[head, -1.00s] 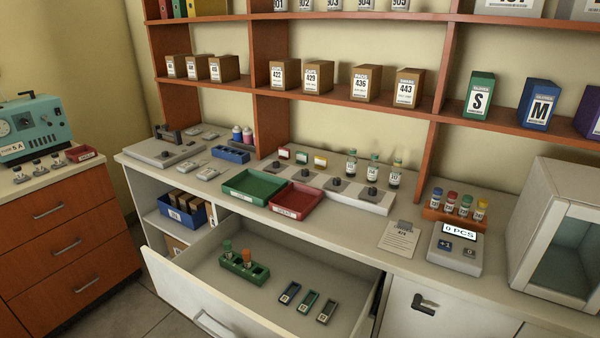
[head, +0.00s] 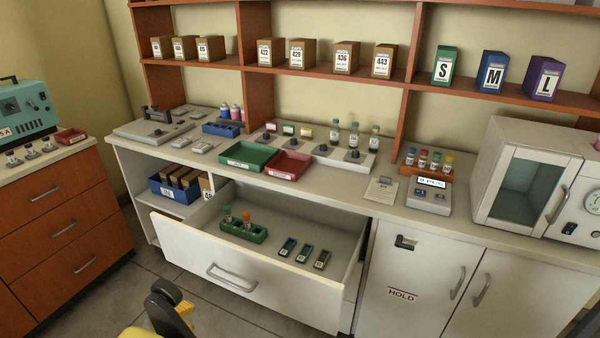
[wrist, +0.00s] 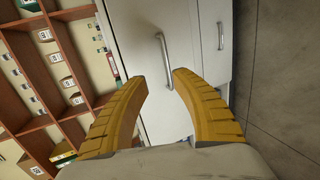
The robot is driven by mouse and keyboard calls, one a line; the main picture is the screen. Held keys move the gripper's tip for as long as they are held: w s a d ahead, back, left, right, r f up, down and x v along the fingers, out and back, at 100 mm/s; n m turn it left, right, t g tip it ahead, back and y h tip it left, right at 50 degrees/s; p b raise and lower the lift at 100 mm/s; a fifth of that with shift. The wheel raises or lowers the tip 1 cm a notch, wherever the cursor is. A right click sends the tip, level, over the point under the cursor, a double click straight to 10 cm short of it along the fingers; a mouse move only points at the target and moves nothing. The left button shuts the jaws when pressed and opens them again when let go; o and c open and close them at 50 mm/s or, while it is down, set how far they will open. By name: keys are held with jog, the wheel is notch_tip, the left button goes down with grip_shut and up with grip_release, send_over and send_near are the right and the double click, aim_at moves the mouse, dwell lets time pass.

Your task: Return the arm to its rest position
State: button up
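My gripper (wrist: 158,85) shows in the wrist view as two yellow ridged fingers, spread apart with nothing between them. Beyond the fingers are a pale cabinet front with a metal handle (wrist: 165,60) and grey floor, seen sideways. In the head view, a dark and yellow part of my arm shows at the bottom edge, in front of the open drawer (head: 235,283) and apart from it. The fingertips are not clearly visible there.
The pulled-out drawer holds a green rack (head: 243,231) with vials and several small dark blocks. The counter above carries a green tray (head: 248,157), a red tray (head: 287,166) and an incubator (head: 525,175). Orange-brown drawers (head: 60,215) stand at left; the floor between is clear.

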jog(key=w+d+r+m+g+y, duration=0.1)
jog(key=w+d+r+g, duration=0.15)
jog(key=d+r, duration=0.4)
jog(key=w+d+r+m+g, duration=0.15)
jog(key=w+d+r, duration=0.25)
jog(key=d, duration=0.6)
jog(key=w+d+r+m+g+y, duration=0.15)
jog(key=w+d+r, duration=0.3)
jog(key=d, duration=0.45)
jog(key=s+d+r+m+g+y, duration=0.1)
jog(key=s+d+r+m, duration=0.1)
jog(key=s+d, duration=0.35)
jog(key=s+d+r+m+y, duration=0.1)
jog(key=s+d+r+m, duration=0.15)
jog(key=d, duration=0.65)
jog(key=s+d+m+t+y, duration=0.1)
jog(key=s+d+m, duration=0.3)
jog(key=s+d, duration=0.4)
jog(key=shift+s+y, duration=0.35)
jog(key=shift+s, duration=0.75)
